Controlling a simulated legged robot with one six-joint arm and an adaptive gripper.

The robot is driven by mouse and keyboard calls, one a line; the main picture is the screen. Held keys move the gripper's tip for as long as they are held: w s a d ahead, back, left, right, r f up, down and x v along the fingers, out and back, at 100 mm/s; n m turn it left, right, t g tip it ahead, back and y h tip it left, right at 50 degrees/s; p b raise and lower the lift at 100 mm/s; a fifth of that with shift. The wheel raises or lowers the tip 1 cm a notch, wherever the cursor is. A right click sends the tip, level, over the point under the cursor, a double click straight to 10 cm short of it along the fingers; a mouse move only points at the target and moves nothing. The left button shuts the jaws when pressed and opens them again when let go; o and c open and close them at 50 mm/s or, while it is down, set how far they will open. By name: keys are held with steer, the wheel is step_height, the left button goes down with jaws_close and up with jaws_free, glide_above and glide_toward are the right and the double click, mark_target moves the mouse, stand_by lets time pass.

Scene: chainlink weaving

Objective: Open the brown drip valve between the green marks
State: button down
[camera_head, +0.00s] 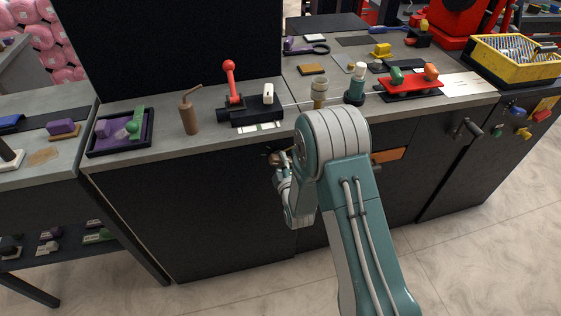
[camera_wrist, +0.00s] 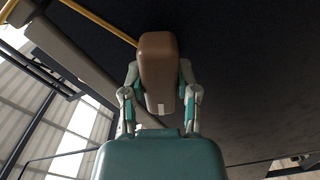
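In the wrist view a brown block-like handle (camera_wrist: 158,66), with a small white mark at its lower end, lies between the two fingers of my gripper (camera_wrist: 160,78). I take it to be the drip valve's handle. The fingers appear to press on both of its sides; the fingertips are partly hidden by it. In the head view my gripper (camera_head: 280,160) is just below the counter's front edge, with a small brown part beside it, mostly hidden by my arm. A white strip with green marks (camera_head: 260,128) lies on the counter above, in front of the red lever's base.
The counter front (camera_head: 190,220) is a dark panel. On top stand a red-knobbed lever (camera_head: 231,80), a brown spouted can (camera_head: 189,116), a brass cup (camera_head: 319,91) and a dark tray (camera_head: 119,132). A yellow rod (camera_wrist: 98,20) runs toward the handle. The floor in front is clear.

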steer(key=shift+f+m, duration=0.15)
steer(key=shift+m, duration=0.25)
steer(key=shift+c, duration=1.8)
jaws_free()
steer(key=shift+a, duration=0.15)
steer(key=v, duration=1.2)
